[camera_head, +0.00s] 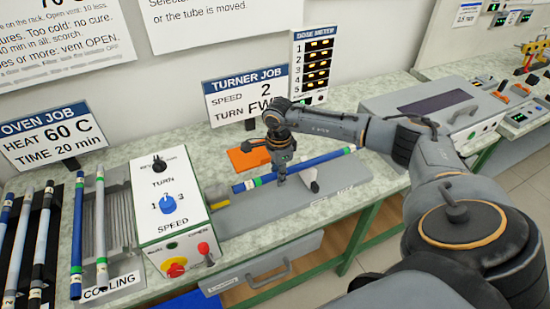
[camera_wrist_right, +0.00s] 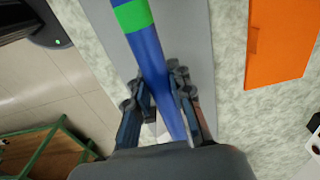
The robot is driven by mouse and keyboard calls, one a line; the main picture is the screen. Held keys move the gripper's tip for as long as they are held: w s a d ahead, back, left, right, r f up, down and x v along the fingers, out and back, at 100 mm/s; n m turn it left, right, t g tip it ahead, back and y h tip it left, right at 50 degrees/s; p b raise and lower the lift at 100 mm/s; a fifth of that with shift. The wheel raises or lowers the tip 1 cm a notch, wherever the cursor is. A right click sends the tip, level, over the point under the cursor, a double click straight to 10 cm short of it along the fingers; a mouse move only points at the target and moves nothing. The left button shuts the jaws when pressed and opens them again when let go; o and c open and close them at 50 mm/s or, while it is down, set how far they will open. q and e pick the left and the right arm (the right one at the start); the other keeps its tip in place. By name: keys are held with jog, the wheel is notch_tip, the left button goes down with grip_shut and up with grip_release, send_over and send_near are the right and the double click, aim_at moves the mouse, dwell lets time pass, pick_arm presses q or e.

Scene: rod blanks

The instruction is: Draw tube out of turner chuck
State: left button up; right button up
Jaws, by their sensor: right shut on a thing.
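The blue tube (camera_head: 320,161) has green bands near its ends and lies aslant above the grey bed of the turner (camera_head: 230,215). My right gripper (camera_head: 281,174) reaches down onto it and is shut around it partway along. The right wrist view shows the tube (camera_wrist_right: 148,50) between the two fingers (camera_wrist_right: 162,100), with a green band beyond them. The tube's left end appears apart from the white turner box (camera_head: 165,215). My left gripper is not in view.
An orange pad (camera_head: 248,157) lies behind the tube. A cooling rack (camera_head: 122,240) with tubes is at left. A grey lidded box (camera_head: 440,105) stands at right. Signs stand along the wall.

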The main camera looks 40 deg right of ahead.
jog(key=shift+d, duration=0.1)
dwell(0.3)
jog(key=shift+r+p, duration=2.75)
jog(key=shift+r, duration=1.75)
